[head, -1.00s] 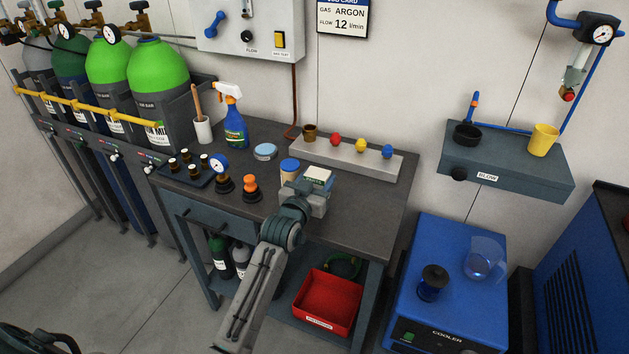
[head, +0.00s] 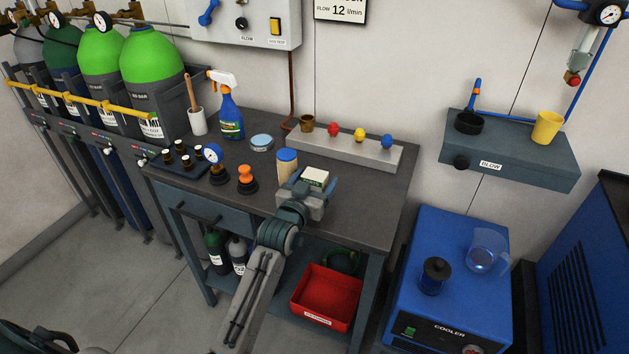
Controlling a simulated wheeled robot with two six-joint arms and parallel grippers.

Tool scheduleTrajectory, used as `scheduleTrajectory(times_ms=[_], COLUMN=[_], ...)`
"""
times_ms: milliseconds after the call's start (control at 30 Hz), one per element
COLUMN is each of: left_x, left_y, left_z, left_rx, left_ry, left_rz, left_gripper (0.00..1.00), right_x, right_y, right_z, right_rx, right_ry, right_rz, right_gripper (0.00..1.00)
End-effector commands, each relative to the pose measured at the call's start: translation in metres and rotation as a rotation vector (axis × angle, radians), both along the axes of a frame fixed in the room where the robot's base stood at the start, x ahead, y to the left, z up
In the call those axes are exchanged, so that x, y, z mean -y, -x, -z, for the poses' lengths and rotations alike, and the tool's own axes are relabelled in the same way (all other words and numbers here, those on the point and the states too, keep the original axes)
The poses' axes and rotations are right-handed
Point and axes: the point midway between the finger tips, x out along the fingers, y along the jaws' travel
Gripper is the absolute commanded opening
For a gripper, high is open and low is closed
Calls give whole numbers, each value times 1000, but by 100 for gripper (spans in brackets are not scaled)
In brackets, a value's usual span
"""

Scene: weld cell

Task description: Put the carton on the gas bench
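The carton (head: 316,177), a small box with a white top and a green label, is at the front right of the gas bench (head: 375,208), and my gripper hides its lower part. It appears to stand on the bench top. My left gripper (head: 313,184) reaches over the front edge of the bench. Its blue-grey fingers lie on both sides of the carton, spread apart, and look open around it. My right gripper is out of view.
An orange-topped stamp (head: 246,178), a gauge (head: 213,160) and a spray bottle (head: 229,110) are further left. A grey rail with coloured knobs (head: 345,149) lies behind. The bench's right end is clear.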

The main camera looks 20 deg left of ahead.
Motion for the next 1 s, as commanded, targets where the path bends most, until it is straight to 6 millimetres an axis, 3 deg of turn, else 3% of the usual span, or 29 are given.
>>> scheduleTrajectory(times_ms=[267, 400, 500, 700, 1000], left_x=[0, -1, -2, -3, -4], left_y=[0, 22, 44, 87, 118], left_z=[-5, -1, 0, -1, -3], left_rx=[1, 0, -1, -1, 0], left_ry=[0, 0, -1, -1, 0], left_rz=[0, 0, 0, 0, 0], left_gripper=[74, 74, 74, 74, 74], right_x=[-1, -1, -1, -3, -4], right_y=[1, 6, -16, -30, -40], right_z=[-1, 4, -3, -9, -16], right_rx=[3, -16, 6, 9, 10], right_ry=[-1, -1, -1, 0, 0], right_rz=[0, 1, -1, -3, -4], right_gripper=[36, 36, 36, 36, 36])
